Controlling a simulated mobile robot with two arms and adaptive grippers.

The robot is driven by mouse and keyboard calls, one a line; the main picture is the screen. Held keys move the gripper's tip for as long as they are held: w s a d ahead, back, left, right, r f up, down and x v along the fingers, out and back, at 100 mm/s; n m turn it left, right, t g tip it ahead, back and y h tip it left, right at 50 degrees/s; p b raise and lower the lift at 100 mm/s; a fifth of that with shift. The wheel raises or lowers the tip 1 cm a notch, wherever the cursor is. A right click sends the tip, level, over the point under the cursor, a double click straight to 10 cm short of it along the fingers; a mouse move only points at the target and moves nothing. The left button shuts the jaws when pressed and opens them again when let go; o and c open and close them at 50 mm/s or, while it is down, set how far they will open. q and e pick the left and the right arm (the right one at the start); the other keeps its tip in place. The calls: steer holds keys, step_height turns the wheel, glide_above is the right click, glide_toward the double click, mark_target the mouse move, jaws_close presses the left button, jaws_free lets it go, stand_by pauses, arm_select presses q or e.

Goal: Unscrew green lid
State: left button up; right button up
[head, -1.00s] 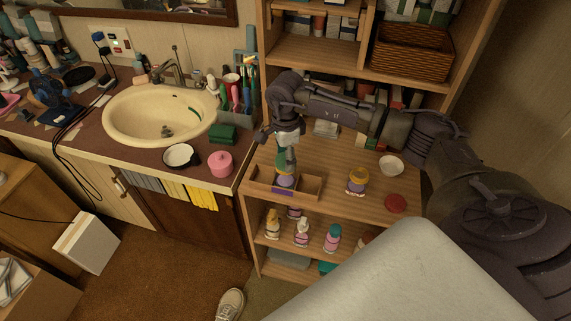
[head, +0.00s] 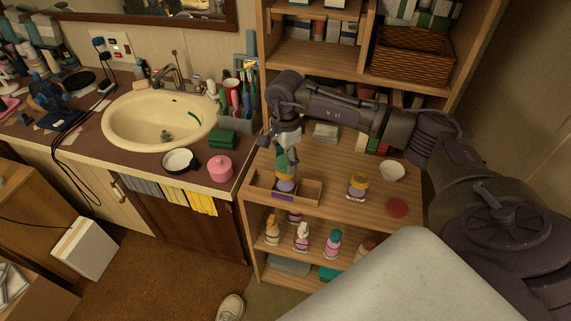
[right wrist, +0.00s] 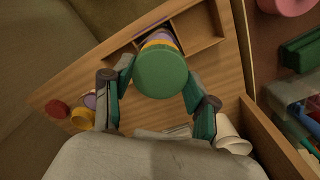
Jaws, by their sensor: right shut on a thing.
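A jar (head: 286,187) with a purple body and a yellow upper part stands in a small wooden tray (head: 311,191) on the shelf unit. Its round green lid (right wrist: 161,73) faces the camera in the right wrist view, above the yellow band. My right gripper (head: 284,154) points down from above at the jar. In the right wrist view, its two fingers (right wrist: 158,76) are closed around the sides of the green lid. I cannot tell whether the lid is seated or slightly raised. My left gripper is not in view.
Right of the tray, another yellow and purple jar (head: 357,187), a red lid (head: 397,208) and a white bowl (head: 391,171) sit on the shelf top. Bottles (head: 302,237) stand on the shelf below. A sink counter with a pink jar (head: 220,168) is at left.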

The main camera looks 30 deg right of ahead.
mark_target(286, 162)
steer(key=shift+r+p, duration=0.75)
steer(key=shift+r, duration=0.9)
steer(key=shift+s, duration=0.15)
